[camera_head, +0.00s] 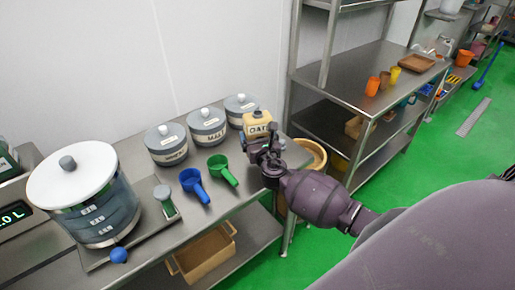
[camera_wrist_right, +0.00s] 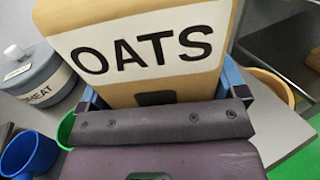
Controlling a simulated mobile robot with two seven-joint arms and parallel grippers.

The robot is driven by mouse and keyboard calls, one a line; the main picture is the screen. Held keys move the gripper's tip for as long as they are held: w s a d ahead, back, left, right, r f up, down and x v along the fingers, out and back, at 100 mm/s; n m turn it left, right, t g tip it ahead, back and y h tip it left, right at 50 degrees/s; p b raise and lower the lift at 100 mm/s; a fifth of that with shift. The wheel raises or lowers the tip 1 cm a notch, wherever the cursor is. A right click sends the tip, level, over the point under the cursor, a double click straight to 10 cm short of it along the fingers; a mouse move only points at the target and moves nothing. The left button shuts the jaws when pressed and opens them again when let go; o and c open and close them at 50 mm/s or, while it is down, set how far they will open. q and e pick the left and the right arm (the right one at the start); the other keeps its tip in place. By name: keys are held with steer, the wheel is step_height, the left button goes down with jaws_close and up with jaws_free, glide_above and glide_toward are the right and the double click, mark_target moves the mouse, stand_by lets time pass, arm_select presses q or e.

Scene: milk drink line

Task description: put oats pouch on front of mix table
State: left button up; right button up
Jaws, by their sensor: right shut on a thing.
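The oats pouch (camera_head: 257,124) is a tan packet with a white label reading OATS. It is upright at the right end of the steel mix table (camera_head: 216,223); whether its base touches the top cannot be told. My right gripper (camera_head: 264,150) is shut on the pouch from the front. In the right wrist view the pouch (camera_wrist_right: 150,50) fills the top middle, held between the blue-edged fingers, and its lower part is hidden by the gripper. My left gripper is not in view.
Several grey lidded tubs (camera_head: 207,127) stand along the wall, left of the pouch. A blue scoop (camera_head: 194,185) and a green scoop (camera_head: 222,170) lie in front of them. A large clear tank (camera_head: 90,205) with a white lid stands further left. A steel shelf rack (camera_head: 365,78) is to the right.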

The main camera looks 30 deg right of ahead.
step_height(320, 180, down, 4)
steer(key=shift+f+b, duration=0.1)
steer(key=shift+b, duration=0.6)
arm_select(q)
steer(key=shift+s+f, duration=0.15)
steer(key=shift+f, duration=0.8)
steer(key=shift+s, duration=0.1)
arm_select(e)
steer(key=o, duration=1.1)
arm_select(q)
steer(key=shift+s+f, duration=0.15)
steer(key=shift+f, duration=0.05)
